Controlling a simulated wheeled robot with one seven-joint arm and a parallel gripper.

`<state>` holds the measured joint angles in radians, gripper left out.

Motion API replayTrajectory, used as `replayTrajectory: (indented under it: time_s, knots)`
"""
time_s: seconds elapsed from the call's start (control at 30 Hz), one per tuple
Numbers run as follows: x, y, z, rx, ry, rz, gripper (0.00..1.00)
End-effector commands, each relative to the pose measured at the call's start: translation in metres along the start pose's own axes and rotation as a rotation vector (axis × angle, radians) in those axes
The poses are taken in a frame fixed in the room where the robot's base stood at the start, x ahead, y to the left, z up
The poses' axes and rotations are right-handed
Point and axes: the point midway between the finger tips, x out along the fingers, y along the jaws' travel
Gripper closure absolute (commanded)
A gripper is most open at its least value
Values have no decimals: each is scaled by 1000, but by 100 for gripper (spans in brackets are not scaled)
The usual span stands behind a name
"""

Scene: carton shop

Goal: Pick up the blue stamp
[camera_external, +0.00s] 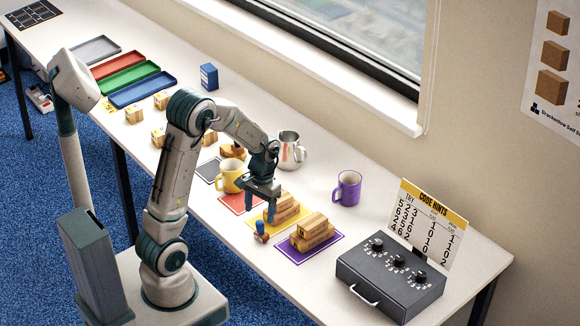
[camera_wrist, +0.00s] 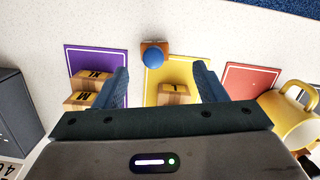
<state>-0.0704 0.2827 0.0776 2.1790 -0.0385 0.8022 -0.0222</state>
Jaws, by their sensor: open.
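The blue stamp (camera_external: 261,232) stands upright on the white table, at the front edge of the yellow mat (camera_external: 253,223). In the wrist view its round blue knob (camera_wrist: 153,57) sits on a brown base, between and beyond my fingertips. My gripper (camera_external: 262,205) is open and points down over the yellow mat, close to the wooden blocks there. In the wrist view my gripper (camera_wrist: 160,75) has its two dark fingers spread wide, with a lettered wooden block (camera_wrist: 174,95) showing between them. The stamp is apart from both fingers.
Wooden blocks (camera_external: 313,231) lie on the purple mat (camera_external: 299,257) to the right. A yellow mug (camera_external: 230,176), a steel pitcher (camera_external: 291,151) and a purple mug (camera_external: 348,188) stand nearby. A dark box with dials (camera_external: 389,277) is at the right. The table's front strip is clear.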

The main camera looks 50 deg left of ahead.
Motion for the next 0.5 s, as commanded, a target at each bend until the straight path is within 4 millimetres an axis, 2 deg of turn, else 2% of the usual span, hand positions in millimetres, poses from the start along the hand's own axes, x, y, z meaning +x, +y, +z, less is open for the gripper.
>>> replayTrajectory:
  time_s: [0.1,0.27,0.5]
  knots:
    - [13,0,1,0,-3,0,35]
    - [21,1,1,1,-2,0,35]
    - [51,8,1,0,-4,0,35]
